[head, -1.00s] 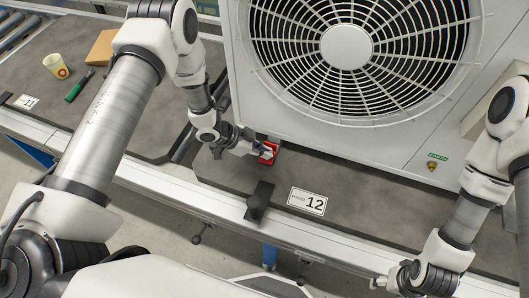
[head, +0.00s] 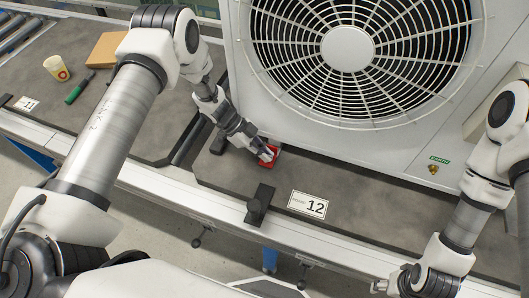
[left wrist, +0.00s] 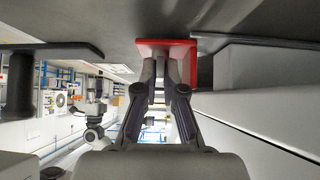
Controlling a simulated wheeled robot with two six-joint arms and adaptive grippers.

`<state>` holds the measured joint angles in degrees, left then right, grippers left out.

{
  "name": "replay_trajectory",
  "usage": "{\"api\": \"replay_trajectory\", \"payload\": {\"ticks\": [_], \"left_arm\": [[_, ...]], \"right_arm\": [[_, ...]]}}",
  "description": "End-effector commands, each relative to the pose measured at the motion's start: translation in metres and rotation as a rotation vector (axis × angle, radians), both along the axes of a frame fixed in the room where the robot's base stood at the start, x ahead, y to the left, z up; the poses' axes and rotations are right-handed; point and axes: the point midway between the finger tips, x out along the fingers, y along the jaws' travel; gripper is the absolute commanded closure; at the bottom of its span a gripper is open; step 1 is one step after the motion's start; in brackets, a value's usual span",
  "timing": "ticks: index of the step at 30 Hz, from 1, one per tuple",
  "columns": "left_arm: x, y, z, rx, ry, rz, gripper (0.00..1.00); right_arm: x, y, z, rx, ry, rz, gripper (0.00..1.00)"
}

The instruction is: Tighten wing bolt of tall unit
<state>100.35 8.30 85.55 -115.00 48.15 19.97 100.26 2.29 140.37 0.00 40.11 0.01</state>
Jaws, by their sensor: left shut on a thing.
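The tall unit (head: 300,130) is a big white housing with a round fan grille, standing on the grey bench. At its lower left corner sits a small red part (head: 269,155), low on the bench. My left gripper (head: 265,153) is shut at this red part. In the left wrist view the fingers (left wrist: 159,85) reach up to the red part (left wrist: 165,45); what lies between the tips is largely hidden. No wing shape shows clearly there. A brass fitting (head: 433,168) is on the unit beside a green EARTH label. My right gripper (head: 380,285) is low at the right, its jaws unclear.
A black clamp-like block (head: 259,203) stands at the bench edge, left of a card marked 12 (head: 307,204). At the upper left are a paper cup (head: 56,68), a green-handled tool (head: 75,92) and a brown box (head: 104,49).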

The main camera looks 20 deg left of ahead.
Motion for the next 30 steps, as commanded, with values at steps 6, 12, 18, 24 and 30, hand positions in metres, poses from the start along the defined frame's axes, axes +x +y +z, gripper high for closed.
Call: {"api": "replay_trajectory", "payload": {"ticks": [6, 12, 18, 24, 30], "left_arm": [[0.0, 0.0, 0.0, 0.0, -0.001, -0.001, 1.0], [0.0, 0.0, 0.0, 0.0, -0.001, -0.001, 0.67], [0.0, 0.0, 0.001, 0.0, -0.001, 0.0, 0.67], [0.003, 0.02, 0.02, -0.001, -0.005, 0.004, 0.67], [0.005, 0.056, 0.057, -0.003, -0.005, 0.004, 0.67]], "right_arm": [[0.0, 0.0, 0.0, 0.0, 0.0, 0.0, 0.4], [0.0, 0.0, 0.0, 0.0, 0.0, 0.0, 0.4], [0.0, 0.0, 0.0, 0.0, 0.0, 0.0, 0.4], [0.0, 0.0, 0.0, 0.0, 0.0, 0.0, 0.4], [0.0, 0.0, 0.0, 0.0, 0.0, 0.0, 0.4]]}}
